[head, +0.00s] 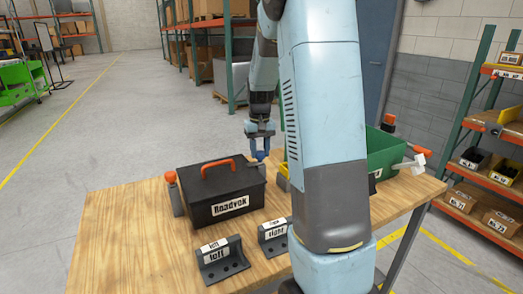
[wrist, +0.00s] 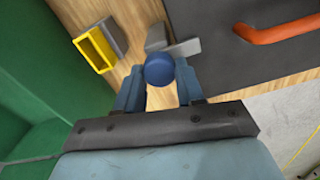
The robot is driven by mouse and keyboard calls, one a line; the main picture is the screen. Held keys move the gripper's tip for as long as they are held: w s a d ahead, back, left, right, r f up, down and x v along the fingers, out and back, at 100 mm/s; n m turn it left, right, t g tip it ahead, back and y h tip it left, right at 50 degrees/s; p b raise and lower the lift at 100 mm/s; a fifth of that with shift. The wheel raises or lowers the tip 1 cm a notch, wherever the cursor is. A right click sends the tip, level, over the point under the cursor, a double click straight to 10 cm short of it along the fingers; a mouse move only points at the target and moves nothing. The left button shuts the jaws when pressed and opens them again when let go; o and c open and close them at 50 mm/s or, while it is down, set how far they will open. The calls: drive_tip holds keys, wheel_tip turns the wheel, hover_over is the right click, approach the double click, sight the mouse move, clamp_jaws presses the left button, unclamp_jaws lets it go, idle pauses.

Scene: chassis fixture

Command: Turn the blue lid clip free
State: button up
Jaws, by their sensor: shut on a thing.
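A black box (head: 222,190) with an orange carry handle and a white name label stands on the wooden table. The blue lid clip (wrist: 159,70) is at the box's right side, with a grey bar (wrist: 184,48) reaching to the edge of the black lid (wrist: 250,50). In the head view it shows as a blue patch (head: 258,153) below my gripper (head: 260,141). In the wrist view my gripper (wrist: 158,84) is shut on the blue clip, one finger on each side. An orange-topped clip (head: 170,178) is on the box's left side.
Two dark brackets labelled left (head: 221,262) and right (head: 273,237) stand at the table's front. A green bin (head: 383,155) is at the right. A small yellow bin (wrist: 93,48) lies near the clip. The table's left is clear.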

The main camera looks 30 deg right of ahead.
drive_tip(key=shift+d, duration=0.2)
drive_tip(key=shift+a, duration=0.1)
drive_tip(key=m, duration=0.8)
drive_tip(key=shift+m, duration=0.3)
drive_tip(key=m, duration=0.4)
drive_tip(key=shift+s, duration=0.1)
drive_tip(key=m, duration=0.5)
idle(0.4)
drive_tip(key=o, duration=1)
